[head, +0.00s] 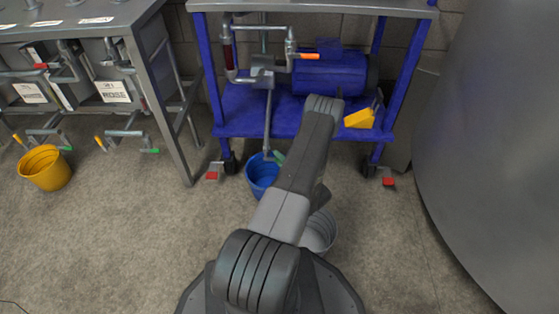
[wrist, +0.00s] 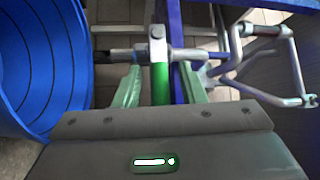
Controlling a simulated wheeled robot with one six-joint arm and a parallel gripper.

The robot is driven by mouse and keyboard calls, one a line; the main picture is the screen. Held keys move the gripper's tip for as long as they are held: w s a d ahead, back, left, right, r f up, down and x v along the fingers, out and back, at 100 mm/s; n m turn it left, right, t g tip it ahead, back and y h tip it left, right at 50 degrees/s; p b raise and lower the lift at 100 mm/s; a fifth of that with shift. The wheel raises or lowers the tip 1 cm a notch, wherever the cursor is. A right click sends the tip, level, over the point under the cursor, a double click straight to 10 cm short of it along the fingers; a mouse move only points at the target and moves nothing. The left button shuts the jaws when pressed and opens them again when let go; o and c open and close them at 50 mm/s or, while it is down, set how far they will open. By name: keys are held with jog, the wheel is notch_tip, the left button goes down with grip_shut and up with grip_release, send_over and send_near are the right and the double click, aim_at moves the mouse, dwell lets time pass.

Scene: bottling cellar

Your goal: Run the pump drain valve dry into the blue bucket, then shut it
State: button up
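The blue bucket (head: 262,174) stands on the floor at the front of the blue pump cart (head: 235,122). The drain pipe (head: 268,115) comes down from the cart to a valve above this bucket. The valve's green handle (head: 279,158) shows partly beside my arm. In the wrist view the green handle (wrist: 160,84) lies crosswise to its pipe (wrist: 120,56), and the blue bucket (wrist: 40,65) is at left. My gripper (wrist: 159,72) is open, its fingers on either side of the handle with gaps visible. The head view hides my gripper behind my arm. I see no flowing liquid.
A grey bucket (head: 320,232) stands right of my arm. A yellow bucket (head: 45,168) is at far left below a bench with several valves. An orange handle (head: 310,56) is above the blue pump (head: 335,75). A large tank (head: 500,150) fills the right side.

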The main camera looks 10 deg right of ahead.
jog(key=shift+c, duration=0.5)
grip_shut()
jog(key=shift+r, duration=0.15)
jog(key=shift+a+r+n+g+h+p, duration=0.1)
jog(key=shift+r+n+g+h+p, duration=0.5)
jog(key=shift+n+g+p, duration=0.4)
jog(key=shift+w+a+r+n+g+h+p, duration=0.1)
jog(key=shift+a+r+n+g+h+p, duration=0.1)
jog(key=shift+r+n+g+h+p, duration=0.3)
jog(key=shift+a+r+n+g+h+p, duration=0.15)
jog(key=shift+r+n+g+h+p, duration=0.2)
jog(key=shift+n+p, duration=0.25)
jog(key=n+g+h, duration=0.1)
jog(key=a+r+n+h+p, duration=0.1)
jog(key=h, duration=0.1)
jog(key=shift+w+a+r+g, duration=0.15)
jog(key=shift+w+a+g, duration=0.1)
jog(key=shift+g, duration=0.1)
jog(key=shift+w+a+r+n+g+h+b, duration=0.15)
jog(key=shift+a+n+g+h+b, duration=0.2)
jog(key=shift+a+n+h, duration=0.4)
jog(key=shift+a+r+n+g+h+b, duration=0.2)
jog(key=shift+n+g+h+b, duration=0.25)
jog(key=shift+h, duration=0.55)
